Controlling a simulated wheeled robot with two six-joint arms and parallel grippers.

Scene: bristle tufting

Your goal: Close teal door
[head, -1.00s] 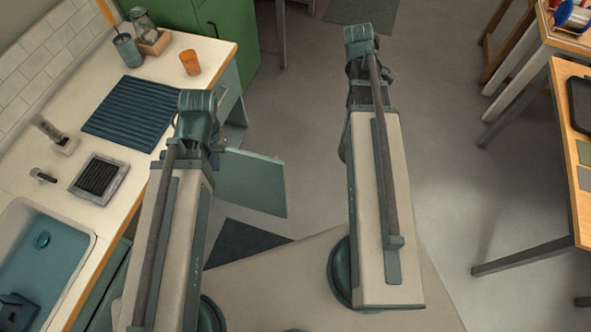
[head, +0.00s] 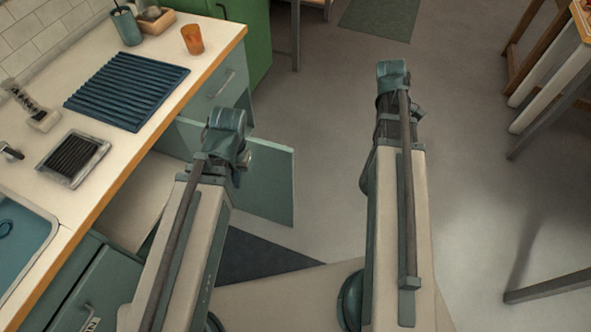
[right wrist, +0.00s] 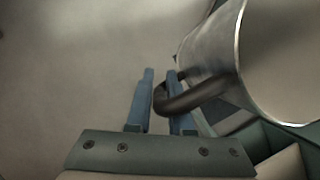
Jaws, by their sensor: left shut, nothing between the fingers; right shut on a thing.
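The teal door (head: 268,185) stands open in the head view, swung out from the cabinet under the counter. The pale inside of the cabinet (head: 135,205) shows to its left. My left gripper (head: 239,172) is shut and empty, in front of the door's near face. Its fingertips are mostly hidden by the wrist, and I cannot tell whether it touches the door. In the right wrist view my right gripper (right wrist: 158,80) is shut on the dark handle (right wrist: 195,97) of a metal vessel (right wrist: 215,50). That vessel is not seen in the head view.
The counter (head: 165,125) on the left holds a ribbed blue mat (head: 125,90), an orange cup (head: 192,38) and a sink (head: 20,235). A drawer front (head: 222,88) lies behind the door. Table legs (head: 545,290) stand at the right. The floor in between is clear.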

